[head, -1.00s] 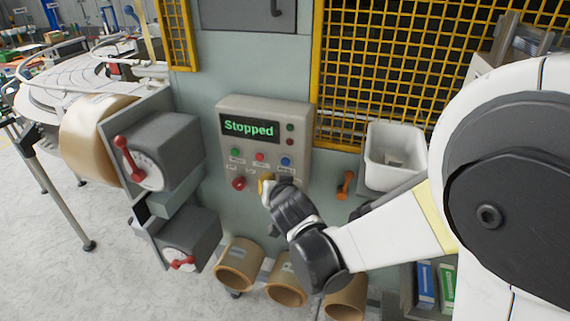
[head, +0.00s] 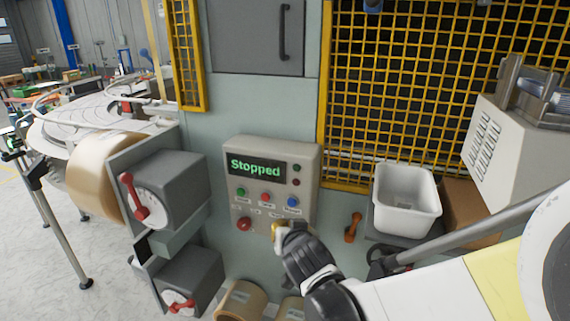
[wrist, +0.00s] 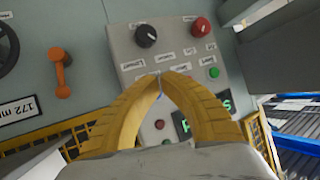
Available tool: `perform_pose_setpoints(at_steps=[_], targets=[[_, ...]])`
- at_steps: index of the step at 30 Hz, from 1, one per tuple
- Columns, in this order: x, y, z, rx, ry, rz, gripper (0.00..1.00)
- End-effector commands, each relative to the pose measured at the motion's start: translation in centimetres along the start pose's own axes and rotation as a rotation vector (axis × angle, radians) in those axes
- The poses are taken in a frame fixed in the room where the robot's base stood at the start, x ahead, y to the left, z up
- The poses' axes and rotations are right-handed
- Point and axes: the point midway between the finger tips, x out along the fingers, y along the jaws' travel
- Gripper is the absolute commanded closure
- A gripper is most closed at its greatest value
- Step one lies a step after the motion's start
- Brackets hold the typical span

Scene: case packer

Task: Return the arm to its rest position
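My arm (head: 420,296) reaches in from the lower right, with its dark wrist bent toward the control panel (head: 311,170). My gripper (head: 278,228) is at the panel's lower edge in the head view, with only a little of its yellow fingers showing. In the wrist view my gripper (wrist: 158,75) has its two yellow fingers meeting at the tips, with nothing visible held between them. The panel also shows in the wrist view (wrist: 122,42), behind the fingertips, with a black knob (wrist: 145,36) and a red button (wrist: 200,26). I cannot tell whether the fingertips touch the panel.
The panel's display (head: 256,168) reads "Stopped". An orange handle (head: 353,227) and a white bin (head: 407,200) are right of the panel. Grey boxes with red levers (head: 165,188) stand at left. A yellow mesh guard (head: 410,90) rises behind. Cardboard tubes (head: 242,300) are below.

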Motion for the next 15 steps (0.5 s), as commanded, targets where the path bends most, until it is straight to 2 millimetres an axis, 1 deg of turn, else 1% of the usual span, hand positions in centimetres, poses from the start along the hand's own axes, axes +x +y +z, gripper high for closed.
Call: perform_pose_setpoints(at_steps=[1,2,3,5,6,8,9,11,12,15], targets=[[-0.5,2.0,1.3,-0.002,-0.023,0.028,1.00],[-1.1,3.1,1.8,-0.005,-0.041,0.044,1.00],[-1.9,4.8,2.6,-0.012,-0.068,0.067,1.00],[-3.5,7.2,4.2,-0.020,-0.115,0.100,1.00],[-4.6,8.7,5.3,-0.026,-0.147,0.118,1.00],[-6.4,10.8,7.2,-0.035,-0.196,0.141,1.00],[-7.6,12.0,8.6,-0.040,-0.229,0.154,1.00],[-9.4,13.6,10.8,-0.046,-0.277,0.166,1.00],[-10.7,14.6,12.4,-0.050,-0.310,0.172,1.00],[-13.4,16.2,16.3,-0.058,-0.382,0.174,1.00]])
